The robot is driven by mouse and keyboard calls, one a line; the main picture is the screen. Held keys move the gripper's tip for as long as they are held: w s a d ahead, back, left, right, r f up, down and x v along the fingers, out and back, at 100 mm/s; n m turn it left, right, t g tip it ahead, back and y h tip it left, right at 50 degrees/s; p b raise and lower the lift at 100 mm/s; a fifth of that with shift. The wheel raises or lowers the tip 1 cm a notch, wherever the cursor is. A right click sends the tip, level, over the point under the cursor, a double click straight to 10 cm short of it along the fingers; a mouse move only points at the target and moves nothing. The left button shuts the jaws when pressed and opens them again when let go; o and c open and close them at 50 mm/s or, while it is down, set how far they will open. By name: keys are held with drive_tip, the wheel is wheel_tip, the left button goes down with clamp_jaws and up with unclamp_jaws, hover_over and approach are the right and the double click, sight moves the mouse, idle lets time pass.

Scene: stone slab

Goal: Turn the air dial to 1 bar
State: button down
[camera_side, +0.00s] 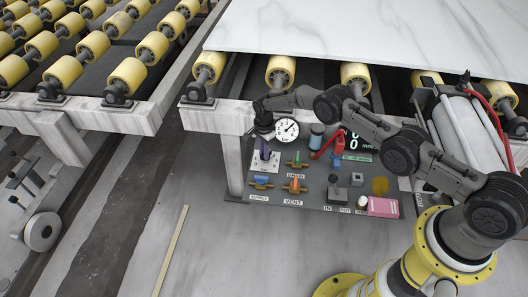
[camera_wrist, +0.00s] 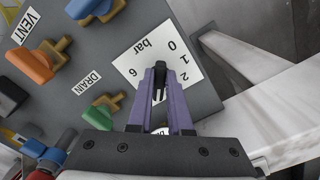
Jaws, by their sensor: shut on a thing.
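The air dial is a small dark knob (camera_wrist: 160,82) in the middle of a white plate (camera_wrist: 180,58) marked "bar", with 0, 1, 2 and 6 visible in the wrist view. The plate (camera_side: 260,166) also shows in the side view, at the left of the panel. My gripper (camera_wrist: 161,70) has purple fingers, which are shut on the knob from both sides. In the side view my gripper (camera_side: 264,152) reaches down onto the plate. The fingers hide part of the plate and its lower marks. I cannot tell which number the knob points to.
An orange vent valve (camera_wrist: 33,66), a green drain valve (camera_wrist: 98,113) and a blue valve (camera_side: 261,182) sit close by. A round gauge (camera_side: 286,131) and a red-handled part (camera_side: 327,147) are right of the dial. A white marble slab (camera_side: 370,40) lies on rollers behind.

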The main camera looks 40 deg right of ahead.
drive_tip(key=shift+n, duration=0.4)
drive_tip(key=n, duration=0.4)
drive_tip(key=shift+s+n, duration=0.25)
drive_tip(key=shift+n, duration=0.15)
drive_tip(key=n, duration=0.6)
drive_tip(key=shift+s+d, duration=0.2)
drive_tip(key=shift+d, duration=0.05)
drive_tip(key=n, duration=0.6)
drive_tip(key=shift+d+n, duration=0.25)
drive_tip(key=shift+n, duration=0.15)
drive_tip(key=n, duration=0.5)
drive_tip(key=shift+d, duration=0.2)
drive_tip(key=shift+n, duration=0.3)
drive_tip(key=c, duration=0.8)
unclamp_jaws()
drive_tip(key=shift+w, duration=0.1)
drive_tip(key=shift+c, duration=0.2)
